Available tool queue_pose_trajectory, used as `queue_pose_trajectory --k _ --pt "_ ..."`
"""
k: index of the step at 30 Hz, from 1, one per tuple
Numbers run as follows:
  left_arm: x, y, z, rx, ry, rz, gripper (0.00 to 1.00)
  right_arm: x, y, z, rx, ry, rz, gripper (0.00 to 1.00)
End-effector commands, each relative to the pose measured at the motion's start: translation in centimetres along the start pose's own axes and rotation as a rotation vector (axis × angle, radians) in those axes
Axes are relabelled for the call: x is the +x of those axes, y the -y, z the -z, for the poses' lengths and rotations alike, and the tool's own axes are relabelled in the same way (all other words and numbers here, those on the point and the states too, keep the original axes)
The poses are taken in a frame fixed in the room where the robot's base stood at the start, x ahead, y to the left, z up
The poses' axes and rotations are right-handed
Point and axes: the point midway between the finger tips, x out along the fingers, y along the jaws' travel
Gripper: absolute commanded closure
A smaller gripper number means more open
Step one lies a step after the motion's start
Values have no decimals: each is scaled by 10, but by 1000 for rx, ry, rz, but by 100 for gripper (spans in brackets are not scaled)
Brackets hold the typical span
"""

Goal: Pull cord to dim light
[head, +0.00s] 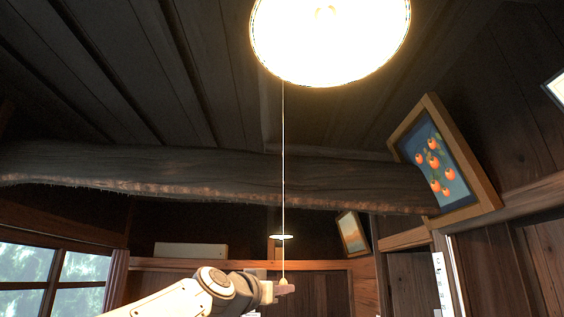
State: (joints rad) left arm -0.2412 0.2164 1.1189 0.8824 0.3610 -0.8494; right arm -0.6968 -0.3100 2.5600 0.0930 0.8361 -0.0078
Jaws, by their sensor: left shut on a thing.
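The light (330,45) is a round, brightly glowing lamp at the top of the head view. A thin pale cord (283,170) hangs straight down from its lower left edge. The cord ends in a small pale knob (283,281). My left gripper (284,288) comes in from the lower left and is shut on the cord's end at the knob. The fingers hide part of what they hold. My right gripper is not in view.
A thick rough wooden beam (200,177) crosses behind the cord. A framed fruit picture (440,163) leans on the right. A small lit disc-shaped lamp (281,237) shows farther back. Windows (50,275) stand at lower left. The space around the cord looks clear.

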Motion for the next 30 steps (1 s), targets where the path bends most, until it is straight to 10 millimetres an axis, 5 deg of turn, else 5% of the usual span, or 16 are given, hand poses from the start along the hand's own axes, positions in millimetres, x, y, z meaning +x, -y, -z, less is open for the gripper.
queue_pose_trajectory --k 11,30 --pt "0 0 -20 1 1 0 100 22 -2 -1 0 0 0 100" --pt "0 0 6 0 2 0 100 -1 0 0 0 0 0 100"
